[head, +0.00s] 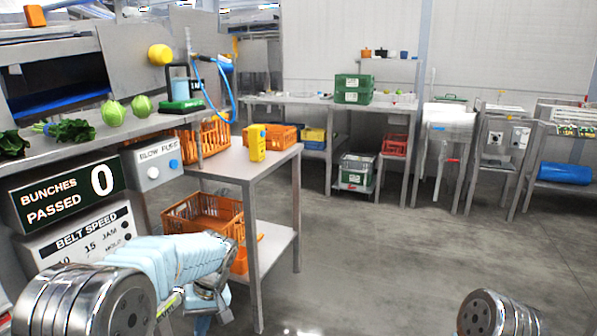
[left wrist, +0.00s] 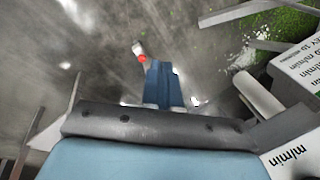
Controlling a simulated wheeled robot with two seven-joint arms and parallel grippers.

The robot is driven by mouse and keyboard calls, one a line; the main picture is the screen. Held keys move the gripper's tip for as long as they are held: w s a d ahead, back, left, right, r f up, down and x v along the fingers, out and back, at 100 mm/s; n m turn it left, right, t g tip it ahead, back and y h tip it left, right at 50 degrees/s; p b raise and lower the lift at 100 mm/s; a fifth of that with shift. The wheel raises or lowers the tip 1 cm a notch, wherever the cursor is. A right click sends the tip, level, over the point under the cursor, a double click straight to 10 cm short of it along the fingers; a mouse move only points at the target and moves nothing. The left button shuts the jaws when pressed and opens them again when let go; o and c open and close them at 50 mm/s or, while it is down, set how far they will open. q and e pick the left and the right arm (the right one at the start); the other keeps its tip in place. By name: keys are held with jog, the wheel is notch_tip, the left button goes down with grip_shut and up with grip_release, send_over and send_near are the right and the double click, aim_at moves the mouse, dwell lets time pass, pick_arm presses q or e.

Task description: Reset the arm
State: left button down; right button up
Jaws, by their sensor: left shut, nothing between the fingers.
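My left arm comes in from the lower left in the head view, with a shiny metal joint and a pale blue sleeved forearm. My left gripper (head: 212,288) is at the end of that forearm, low in front of the steel side table (head: 226,165). It is shut and empty, and partly hidden by the forearm. The left wrist view looks down at the grey floor, with my blue sleeve and a dark bar across the bottom. Only a shiny joint of my right arm shows at the lower right of the head view; the right gripper is out of view.
The belt speed panel (head: 87,243) and bunches passed counter (head: 65,193) are close on the left. An orange crate (head: 203,222) sits under the side table, which bears a yellow box (head: 257,143). Open floor (head: 400,250) lies to the right; benches line the back.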

pick_arm(q)
jog(key=s+d+f+m+h, duration=0.1)
jog(key=s+f, duration=0.1)
jog(key=f, duration=0.6)
jog(key=s+d+f+m+h, duration=0.1)
jog(key=s+d+f+h, duration=0.1)
jog(key=f, duration=0.6)
jog(key=s+d+f+h, duration=0.2)
jog(key=s+d+f, duration=0.2)
jog(key=s, duration=0.5)
jog(key=s+d+f+m+t+h, duration=0.1)
jog(key=s+d+f, duration=0.3)
jog(key=s+f, duration=0.5)
jog(key=shift+s+d+f+h, duration=0.15)
jog(key=shift+s+h, duration=0.15)
jog(key=shift+h, duration=0.5)
